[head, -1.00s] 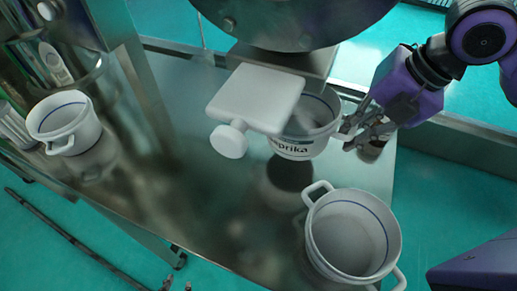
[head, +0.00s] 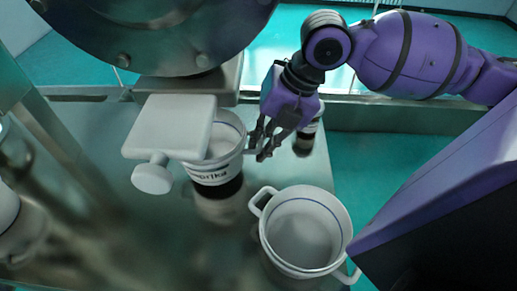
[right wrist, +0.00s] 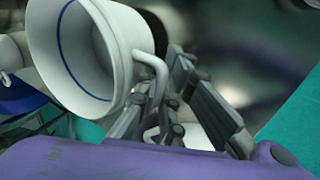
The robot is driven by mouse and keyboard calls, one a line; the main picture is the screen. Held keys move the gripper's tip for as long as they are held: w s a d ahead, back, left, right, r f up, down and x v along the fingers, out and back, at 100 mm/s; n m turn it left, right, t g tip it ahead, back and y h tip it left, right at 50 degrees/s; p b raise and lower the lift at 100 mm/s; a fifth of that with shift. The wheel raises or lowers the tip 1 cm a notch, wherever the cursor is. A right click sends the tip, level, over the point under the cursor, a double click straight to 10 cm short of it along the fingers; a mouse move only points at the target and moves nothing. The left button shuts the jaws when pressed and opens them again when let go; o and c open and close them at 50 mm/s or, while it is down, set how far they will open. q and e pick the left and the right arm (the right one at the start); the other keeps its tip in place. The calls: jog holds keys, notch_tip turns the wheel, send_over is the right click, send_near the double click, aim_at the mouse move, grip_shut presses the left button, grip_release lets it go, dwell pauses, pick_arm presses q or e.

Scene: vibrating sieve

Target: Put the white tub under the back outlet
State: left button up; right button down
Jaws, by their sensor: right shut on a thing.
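A second white tub (head: 303,238) stands apart, at the front right. My left gripper is out of view.
The big round sieve body (head: 160,35) hangs above the outlet. A small dark jar (head: 307,136) stands just behind my right gripper. The steel table (head: 185,255) is clear at the front centre. Part of another white vessel (head: 6,208) shows at the left edge.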

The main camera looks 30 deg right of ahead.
notch_tip(320, 180, down, 3)
jog(key=shift+f, duration=0.15)
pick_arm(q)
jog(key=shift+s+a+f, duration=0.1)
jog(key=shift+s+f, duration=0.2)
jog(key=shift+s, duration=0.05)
pick_arm(e)
jog(key=c, duration=1.9)
grip_release()
jog(key=shift+o, duration=0.2)
